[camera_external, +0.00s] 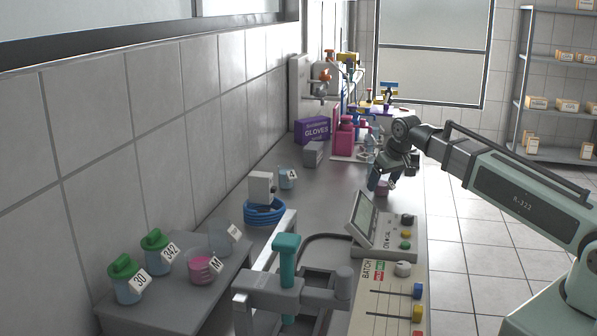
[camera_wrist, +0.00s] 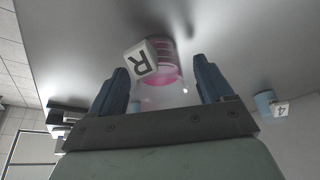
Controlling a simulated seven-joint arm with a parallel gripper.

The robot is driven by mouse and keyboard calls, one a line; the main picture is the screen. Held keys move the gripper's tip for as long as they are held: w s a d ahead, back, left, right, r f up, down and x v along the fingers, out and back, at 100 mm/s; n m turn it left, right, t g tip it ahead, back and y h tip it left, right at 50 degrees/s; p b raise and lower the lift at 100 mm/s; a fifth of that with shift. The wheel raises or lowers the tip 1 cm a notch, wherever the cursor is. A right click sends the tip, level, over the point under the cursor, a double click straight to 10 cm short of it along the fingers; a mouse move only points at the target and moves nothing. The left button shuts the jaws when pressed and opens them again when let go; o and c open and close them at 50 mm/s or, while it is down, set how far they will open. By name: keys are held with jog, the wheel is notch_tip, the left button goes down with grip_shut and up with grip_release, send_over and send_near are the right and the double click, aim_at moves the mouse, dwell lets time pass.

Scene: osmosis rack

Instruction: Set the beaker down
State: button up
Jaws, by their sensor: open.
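A clear beaker with pink liquid and a white tag marked R (camera_wrist: 141,63) shows in the wrist view, at the fingertips. My gripper (camera_wrist: 160,68) is open, with one blue finger on each side of the beaker and a visible gap at the right finger. The beaker seems to stand on the grey bench (camera_wrist: 80,30), but its base is partly hidden. In the external view the small pink beaker (camera_external: 382,188) is under my gripper (camera_external: 383,182), near the bench's right edge and beyond the control panel. The fingers partly cover it there.
A blue beaker tagged 4 (camera_external: 287,179) stands left, beside a blue coil (camera_external: 264,213). The control panel (camera_external: 384,235) is nearer the camera. A pink bottle (camera_external: 344,138) and a purple gloves box (camera_external: 312,130) stand farther back.

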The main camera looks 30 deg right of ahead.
jog(key=v, duration=1.2)
jog(key=shift+r, duration=0.15)
dwell(0.4)
